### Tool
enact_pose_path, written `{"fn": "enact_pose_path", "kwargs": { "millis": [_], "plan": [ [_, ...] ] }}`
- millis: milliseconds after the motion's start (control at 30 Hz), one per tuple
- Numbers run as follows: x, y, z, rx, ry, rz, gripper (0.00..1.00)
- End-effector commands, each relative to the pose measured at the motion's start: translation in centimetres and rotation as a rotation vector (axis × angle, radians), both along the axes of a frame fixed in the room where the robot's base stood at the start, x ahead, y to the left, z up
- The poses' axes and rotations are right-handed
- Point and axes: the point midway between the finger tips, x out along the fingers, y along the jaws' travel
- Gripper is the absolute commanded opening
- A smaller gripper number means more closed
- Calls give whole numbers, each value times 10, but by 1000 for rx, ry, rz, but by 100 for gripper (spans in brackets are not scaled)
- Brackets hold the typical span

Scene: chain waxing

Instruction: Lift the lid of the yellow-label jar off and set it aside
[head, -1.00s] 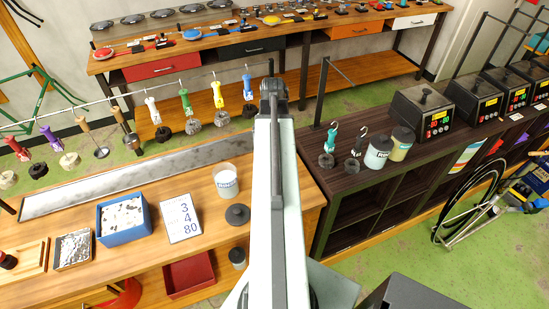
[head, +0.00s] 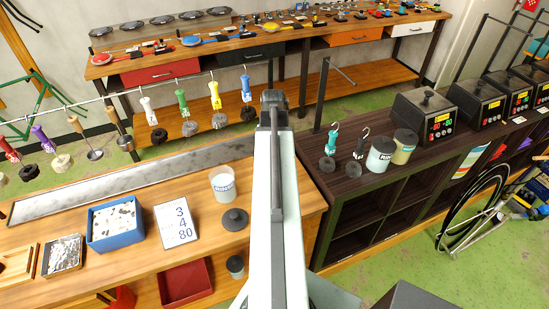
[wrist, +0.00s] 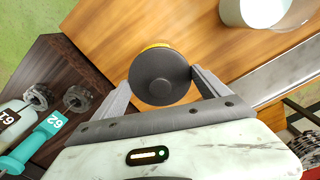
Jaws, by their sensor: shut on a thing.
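A round dark lid (wrist: 161,80) is between the two fingers of my gripper (wrist: 161,84) in the wrist view. The fingers are against its opposite sides, so my gripper is shut on it. A thin yellow arc (wrist: 157,46) of the yellow-label jar shows past the lid's upper edge. The rest of that jar is hidden under the lid, and I cannot tell whether the lid still touches it. In the head view my arm hides the gripper, the held lid and this jar.
An open white jar (head: 222,185) stands on the wooden bench (head: 205,250), with another dark lid (head: 235,219) lying near it. A number card (head: 177,222) and blue box (head: 116,225) are further left.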

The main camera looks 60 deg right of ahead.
Motion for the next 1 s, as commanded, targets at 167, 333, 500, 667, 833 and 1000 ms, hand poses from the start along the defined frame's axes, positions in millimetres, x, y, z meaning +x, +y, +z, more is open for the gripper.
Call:
{"fn": "enact_pose_path", "kwargs": {
  "millis": [167,333,500,667,833,1000],
  "plan": [
    [0,0,5,0,0,0,46],
    [0,0,28,0,0,-1,46],
    [0,0,65,0,0,-1,46],
    [-1,0,95,0,0,-1,46],
    [-1,0,103,0,0,-1,46],
    [0,0,100,0,0,-1,46]
  ]
}}
